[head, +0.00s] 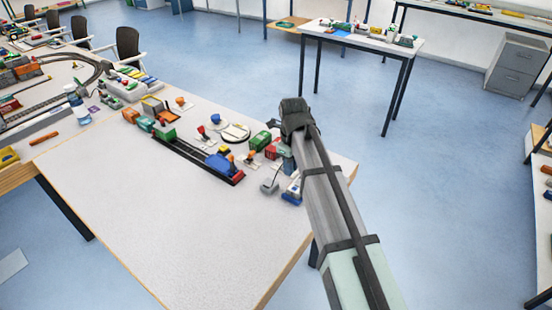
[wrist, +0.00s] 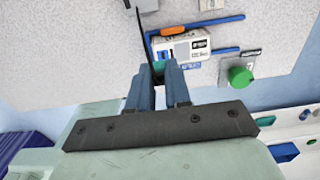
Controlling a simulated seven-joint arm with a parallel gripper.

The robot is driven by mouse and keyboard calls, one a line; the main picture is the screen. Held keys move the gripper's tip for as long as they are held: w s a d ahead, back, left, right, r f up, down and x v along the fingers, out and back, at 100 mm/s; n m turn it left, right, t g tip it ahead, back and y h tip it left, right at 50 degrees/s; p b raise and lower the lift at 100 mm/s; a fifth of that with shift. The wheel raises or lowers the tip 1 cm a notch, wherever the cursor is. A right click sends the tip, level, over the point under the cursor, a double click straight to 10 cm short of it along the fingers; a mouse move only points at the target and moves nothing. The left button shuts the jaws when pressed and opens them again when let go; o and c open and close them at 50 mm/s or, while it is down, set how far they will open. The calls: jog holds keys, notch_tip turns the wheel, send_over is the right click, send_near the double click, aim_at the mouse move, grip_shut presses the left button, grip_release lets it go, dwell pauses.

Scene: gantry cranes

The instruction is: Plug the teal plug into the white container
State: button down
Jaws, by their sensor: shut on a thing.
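The white container (wrist: 185,47) shows in the wrist view as a small white box with printed labels and a blue edge. It lies on the grey table just beyond my fingertips. In the head view, a small blue-and-white thing (head: 292,190) below my gripper appears to be the same box. My gripper (wrist: 160,75) has its two blue-grey fingers close together over the near edge of the box. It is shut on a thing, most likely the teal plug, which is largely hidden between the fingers. A thin dark cable-like strand (wrist: 140,35) rises from there. Contact with the box cannot be told.
A green round knob (wrist: 240,76) stands right of the box, and an orange piece (wrist: 174,30) lies at its top. Left of my gripper are a black track with a blue block (head: 218,163) and several small models. The table front (head: 165,220) is bare.

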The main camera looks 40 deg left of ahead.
aim_at(294, 189)
jog(key=shift+d+f, duration=0.3)
jog(key=shift+d, duration=0.6)
jog(key=shift+w+f, duration=0.1)
jog(key=shift+f, duration=2.4)
jog(key=shift+f, duration=0.4)
jog(key=c, duration=0.5)
grip_release()
jog(key=shift+r, duration=0.1)
notch_tip(294, 189, up, 7)
dwell(1.3)
dwell(0.3)
